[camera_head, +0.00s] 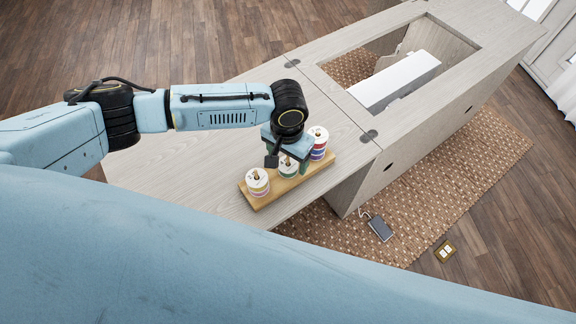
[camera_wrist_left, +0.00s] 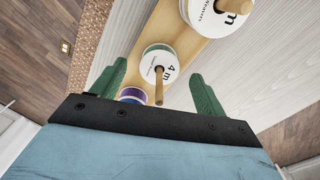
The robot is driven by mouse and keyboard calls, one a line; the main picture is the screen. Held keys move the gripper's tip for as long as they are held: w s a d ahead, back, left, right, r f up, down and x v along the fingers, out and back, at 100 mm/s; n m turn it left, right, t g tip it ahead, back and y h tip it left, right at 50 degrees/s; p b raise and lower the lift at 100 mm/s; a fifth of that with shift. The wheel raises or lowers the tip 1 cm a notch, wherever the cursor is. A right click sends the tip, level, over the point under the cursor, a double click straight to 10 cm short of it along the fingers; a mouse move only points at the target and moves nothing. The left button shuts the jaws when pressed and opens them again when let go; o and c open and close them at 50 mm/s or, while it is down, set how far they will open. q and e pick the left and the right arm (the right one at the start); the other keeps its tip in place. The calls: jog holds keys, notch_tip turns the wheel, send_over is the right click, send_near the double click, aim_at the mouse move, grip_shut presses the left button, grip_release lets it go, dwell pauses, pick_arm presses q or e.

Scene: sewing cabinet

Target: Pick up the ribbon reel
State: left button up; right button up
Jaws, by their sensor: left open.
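Three ribbon reels stand on pegs of a wooden stand (camera_head: 265,203) on the cabinet top. The middle reel (camera_head: 288,169) has a white top and green ribbon; the left wrist view shows it marked "4 m" (camera_wrist_left: 154,62). The left reel (camera_head: 257,182) is pale, and the right reel (camera_head: 319,146) has red and purple bands. My left gripper (camera_head: 288,163) is above the middle reel, pointing down. In the left wrist view its green fingers (camera_wrist_left: 158,72) are open, one on each side of this reel; contact cannot be told. A purple reel is partly hidden behind the gripper body.
The grey wooden cabinet top (camera_head: 180,165) is clear left of the stand. A white sewing machine (camera_head: 398,80) sits in the cabinet opening at the back right. A woven rug (camera_head: 440,210), a dark pedal (camera_head: 380,229) and a small yellowish item (camera_head: 446,251) lie on the floor.

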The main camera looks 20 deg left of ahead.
pick_arm(q)
notch_tip(320, 180, down, 2)
jog(key=shift+f, duration=0.2)
jog(key=c, duration=1)
jog(key=shift+c, duration=0.2)
jog(key=shift+r, duration=0.15)
notch_tip(320, 180, up, 18)
jog(key=p, duration=0.2)
